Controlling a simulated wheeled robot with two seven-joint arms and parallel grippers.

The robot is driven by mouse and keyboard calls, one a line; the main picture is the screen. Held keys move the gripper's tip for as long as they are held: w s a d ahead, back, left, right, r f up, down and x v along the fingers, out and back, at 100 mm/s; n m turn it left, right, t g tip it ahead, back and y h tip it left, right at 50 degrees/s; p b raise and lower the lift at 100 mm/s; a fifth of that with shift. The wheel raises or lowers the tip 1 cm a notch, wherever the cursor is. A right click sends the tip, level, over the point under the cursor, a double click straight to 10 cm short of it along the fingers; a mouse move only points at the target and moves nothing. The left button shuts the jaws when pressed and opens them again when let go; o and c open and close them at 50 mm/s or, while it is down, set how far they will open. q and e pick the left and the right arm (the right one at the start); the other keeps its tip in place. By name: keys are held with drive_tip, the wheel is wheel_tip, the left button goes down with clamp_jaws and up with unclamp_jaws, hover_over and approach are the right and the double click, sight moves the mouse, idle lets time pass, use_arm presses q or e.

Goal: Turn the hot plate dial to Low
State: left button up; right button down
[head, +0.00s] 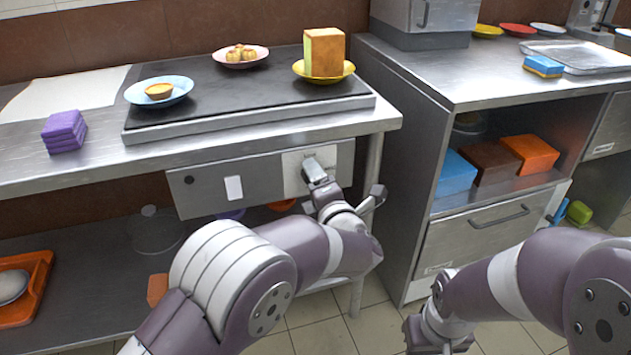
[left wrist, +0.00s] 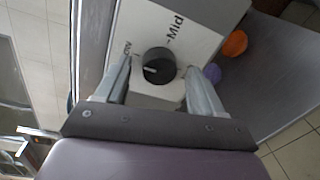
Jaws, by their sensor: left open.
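The hot plate (head: 245,97) is a flat black slab on the steel counter. Its control panel (head: 207,190) is below the counter's front edge. In the left wrist view the round black dial (left wrist: 158,66) has a white pointer mark on its left side. "Mid" (left wrist: 175,29) reads sideways above it, and a partly hidden label ending in "ow" (left wrist: 127,48) lies to its upper left. My left gripper (head: 318,172) is at the panel, its open fingers on either side of the dial; contact is unclear. In the head view it hides the dial. My right gripper (head: 437,325) is low, away from the panel.
On the hot plate stand a blue plate (head: 135,94), a pink plate (head: 222,57) and a yellow plate (head: 345,72) with food. A steel cabinet (head: 470,240) stands right of the counter.

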use_arm(q)
drive_tip(key=p+v, duration=0.3)
drive_tip(key=v, duration=0.9)
drive_tip(key=shift+s+p, duration=0.2)
drive_tip(key=shift+p, duration=0.1)
drive_tip(key=shift+w, duration=0.1)
